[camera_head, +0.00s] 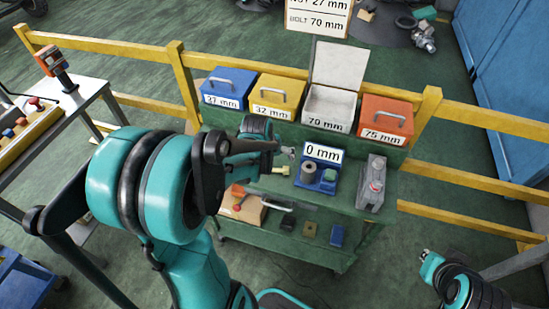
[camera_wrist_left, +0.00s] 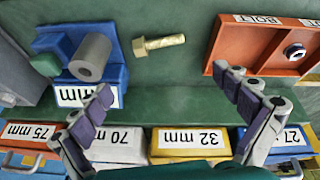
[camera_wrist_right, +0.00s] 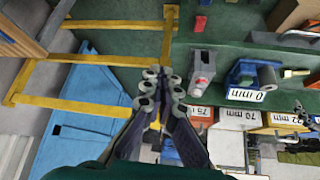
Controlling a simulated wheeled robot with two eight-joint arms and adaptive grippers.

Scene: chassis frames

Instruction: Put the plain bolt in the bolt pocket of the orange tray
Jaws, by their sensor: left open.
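The plain bolt, brass-coloured with a hex head, lies on the green bench top in the left wrist view (camera_wrist_left: 160,44); it also shows in the head view (camera_head: 281,170). The orange tray (camera_wrist_left: 232,48) is to its right in the left wrist view, with labelled pockets and a dark nut (camera_wrist_left: 295,51) in one. The left arm mostly hides this tray in the head view. My left gripper (camera_wrist_left: 170,88) is open and empty above the bench, with the bolt beyond its fingertips. My right gripper (camera_wrist_right: 161,77) is shut and empty, off to the right of the bench.
A blue fixture (camera_head: 321,170) with a grey cylinder and a 0 mm display stands beside the bolt. Labelled boxes line the back; the white 70 mm box (camera_head: 329,110) has its lid up. A grey device (camera_head: 371,185) stands right. Yellow rails (camera_head: 460,179) flank the bench.

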